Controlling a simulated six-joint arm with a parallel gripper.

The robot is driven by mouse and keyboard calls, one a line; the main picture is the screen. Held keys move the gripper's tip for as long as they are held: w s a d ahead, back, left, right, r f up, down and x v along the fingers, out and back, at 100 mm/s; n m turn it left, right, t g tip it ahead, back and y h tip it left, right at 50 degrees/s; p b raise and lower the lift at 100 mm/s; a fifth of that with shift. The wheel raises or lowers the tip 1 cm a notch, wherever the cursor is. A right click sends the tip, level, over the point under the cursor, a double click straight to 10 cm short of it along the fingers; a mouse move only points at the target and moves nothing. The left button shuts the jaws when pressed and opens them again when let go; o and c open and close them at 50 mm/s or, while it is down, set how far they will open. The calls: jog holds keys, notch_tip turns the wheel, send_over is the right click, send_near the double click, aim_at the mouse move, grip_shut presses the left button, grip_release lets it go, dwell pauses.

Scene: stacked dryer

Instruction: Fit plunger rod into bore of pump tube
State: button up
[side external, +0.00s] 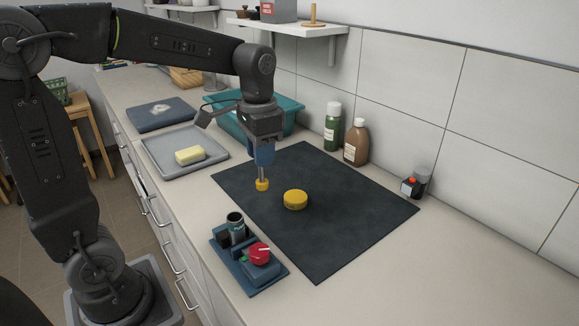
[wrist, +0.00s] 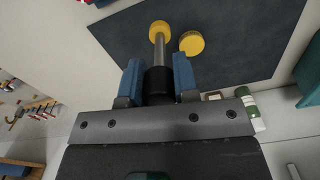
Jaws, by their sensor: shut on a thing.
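My gripper (side external: 263,158) is shut on the plunger rod (side external: 262,175), which hangs upright over the dark mat with a yellow knob at its lower end. In the wrist view, the blue fingers of my gripper (wrist: 158,76) close on the black part of the plunger rod (wrist: 159,50); the grey shaft and yellow knob extend beyond them. The pump tube (side external: 237,229) is a short dark cylinder with an open top, standing upright in a blue base near the counter's front edge. It is apart from the rod, to its lower left. The bore's inside is not clear.
A yellow disc (side external: 295,201) lies on the dark mat (side external: 345,215) close to the rod. A red knob (side external: 259,253) sits on the blue base (side external: 268,282). Bottles (side external: 356,145) stand along the wall; a grey tray (side external: 160,162) with a sponge is left. The mat's right half is clear.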

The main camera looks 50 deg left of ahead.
jog(key=s+r+n, duration=0.1)
jog(key=s+r, duration=0.2)
jog(key=s, duration=0.4)
jog(key=shift+s+d, duration=0.15)
jog(key=shift+d, duration=0.05)
jog(key=shift+f, duration=0.1)
jog(key=shift+f, duration=2.8)
jog(key=shift+f, duration=3.8)
jog(key=o, duration=1)
notch_tip(320, 180, up, 14)
jog(key=shift+f, duration=0.1)
